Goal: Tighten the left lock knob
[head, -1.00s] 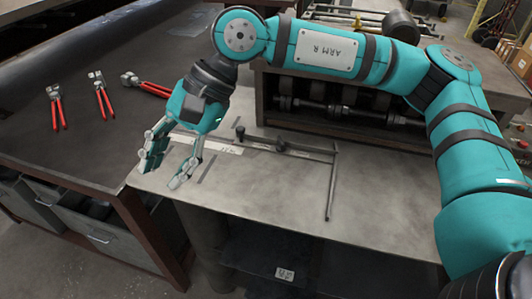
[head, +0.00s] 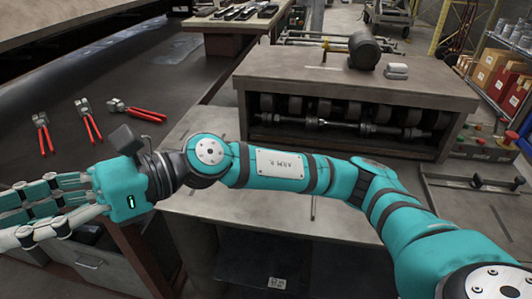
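The left lock knob is not visible; my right arm lies across the middle of the head view. Only a thin rod end (head: 313,208) of the gauge on the metal table (head: 345,214) shows below the arm. My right gripper (head: 22,212) is at the far left edge, over the dark bench, with its fingers extended and spread. Some fingertips are cut off by the picture edge, and nothing shows between the fingers. My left gripper is not in view.
Three red-handled tools (head: 88,120) lie on the dark bench (head: 110,75). A roller machine (head: 350,95) stands behind the arm. Another gauge bar with a dark knob (head: 476,180) lies at the right. Shelves with boxes (head: 497,85) stand at the back right.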

